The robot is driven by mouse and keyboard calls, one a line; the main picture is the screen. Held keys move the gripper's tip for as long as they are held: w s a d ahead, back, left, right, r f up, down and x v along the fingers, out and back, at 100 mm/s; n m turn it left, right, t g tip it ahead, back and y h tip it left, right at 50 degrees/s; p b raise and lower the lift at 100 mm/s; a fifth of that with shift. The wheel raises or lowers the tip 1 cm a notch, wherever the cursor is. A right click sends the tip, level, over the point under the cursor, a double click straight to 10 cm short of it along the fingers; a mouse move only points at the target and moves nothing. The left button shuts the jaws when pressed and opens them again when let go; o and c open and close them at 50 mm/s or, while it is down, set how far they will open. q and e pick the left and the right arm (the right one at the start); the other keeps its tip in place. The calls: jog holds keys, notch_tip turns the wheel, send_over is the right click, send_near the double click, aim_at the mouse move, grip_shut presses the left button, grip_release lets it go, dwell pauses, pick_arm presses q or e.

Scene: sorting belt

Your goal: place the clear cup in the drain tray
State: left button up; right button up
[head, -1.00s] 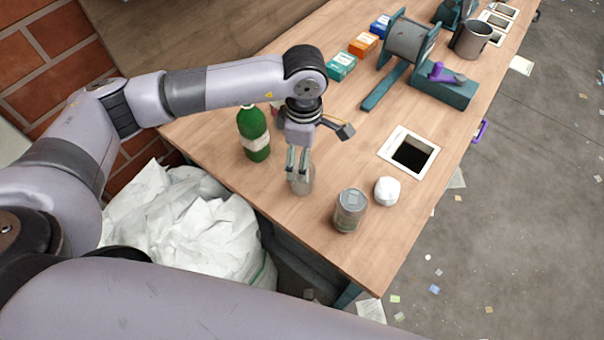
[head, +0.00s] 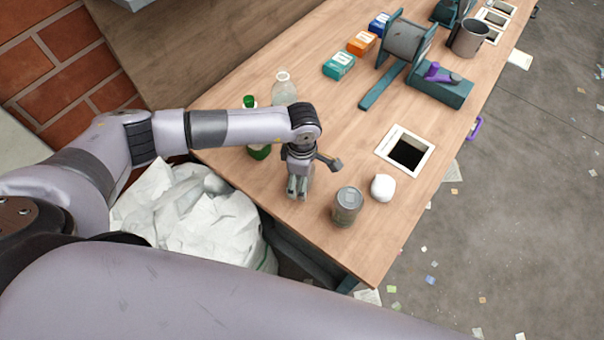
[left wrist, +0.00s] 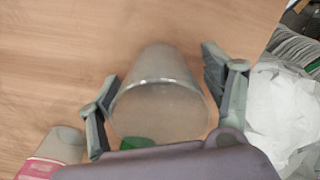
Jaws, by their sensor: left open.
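The clear cup (left wrist: 165,95) fills the middle of the left wrist view, between the two fingers of my left gripper (left wrist: 165,100). The fingers stand open on either side of it, with a gap showing at least on the right. In the head view my left gripper (head: 298,187) points down near the table's front left edge and hides most of the cup. I cannot make out a drain tray for certain; a white-framed dark opening (head: 427,157) is set in the table to the right. My right gripper is not in view.
A can (head: 347,206) and a white lump (head: 383,188) stand right of the gripper. A green bottle (head: 259,152) and a clear bottle (head: 284,88) stand behind my arm. Small boxes (head: 339,65) and a teal reel stand (head: 405,40) are farther back. A white bag (head: 200,215) lies below the edge.

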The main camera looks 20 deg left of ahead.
pick_arm(q)
jog(key=c, duration=1.2)
jog(key=shift+o, duration=0.2)
jog(key=shift+r, duration=0.1)
